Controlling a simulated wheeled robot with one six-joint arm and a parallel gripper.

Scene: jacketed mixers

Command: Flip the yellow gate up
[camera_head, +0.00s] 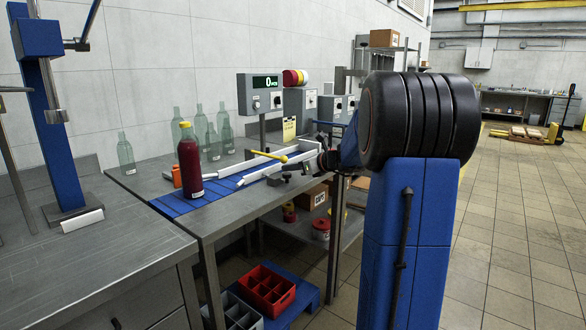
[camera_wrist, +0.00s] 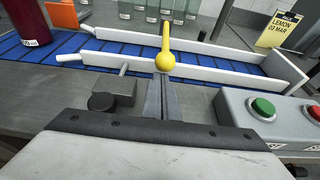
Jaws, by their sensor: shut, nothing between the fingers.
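The yellow gate (camera_head: 268,155) is a thin bar with a round ball knob at its near end. It lies roughly level across the blue conveyor between white side rails. In the wrist view the gate's bar (camera_wrist: 166,36) points away from me, and its ball (camera_wrist: 165,62) is just beyond my fingertips. My gripper (camera_wrist: 163,80) is shut and empty, with its fingers close together, pointing at the ball. I cannot tell whether the fingertips touch the ball.
A bottle of red liquid with a yellow cap (camera_head: 189,160) stands on the blue conveyor (camera_head: 190,204) at left. White rails (camera_wrist: 210,74) flank the belt. A dark knob on a grey block (camera_wrist: 104,101) sits left of my fingers; a box with green (camera_wrist: 263,109) and red buttons sits right.

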